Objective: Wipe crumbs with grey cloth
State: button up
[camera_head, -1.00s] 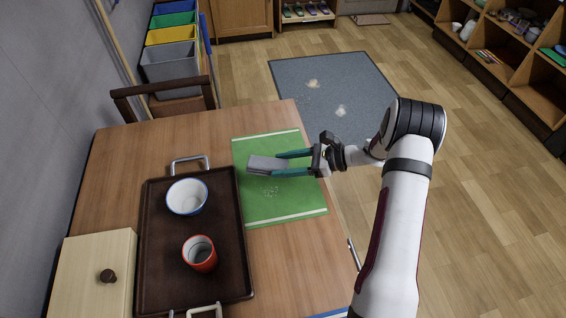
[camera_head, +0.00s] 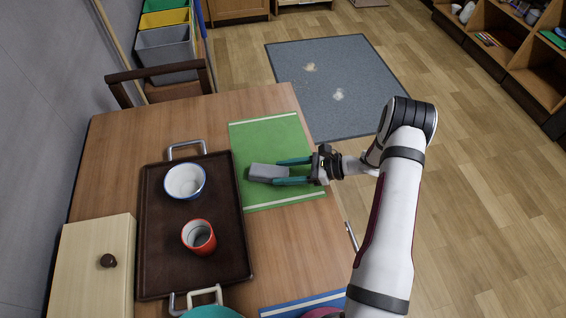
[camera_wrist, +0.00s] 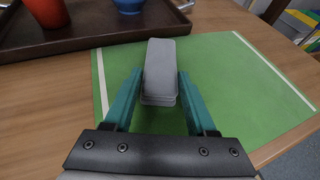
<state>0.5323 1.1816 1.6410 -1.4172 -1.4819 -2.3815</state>
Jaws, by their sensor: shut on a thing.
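The grey cloth (camera_head: 262,171) is a folded grey block held between the teal fingers of my gripper (camera_head: 292,171). In the wrist view the cloth (camera_wrist: 160,72) sits between the two fingertips of my gripper (camera_wrist: 160,92), over the green mat. The green mat (camera_head: 270,135) has white stripes along two edges and lies on the wooden table. The cloth is at or just above the mat; I cannot tell if it touches. The crumbs seen earlier on the mat are not visible now, and the cloth and gripper cover that area.
A dark brown tray (camera_head: 160,277) left of the mat holds a white bowl with a blue rim (camera_head: 185,182) and a red cup (camera_head: 199,238). A pale wooden box (camera_head: 85,285) stands at the left. A blue striped mat (camera_head: 300,304) shows at the near edge.

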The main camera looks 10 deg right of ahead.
jog(key=shift+s, duration=0.45)
jog(key=shift+w, duration=1.9)
jog(key=shift+w+r, duration=0.1)
jog(key=shift+w, duration=0.05)
notch_tip(320, 180, up, 8)
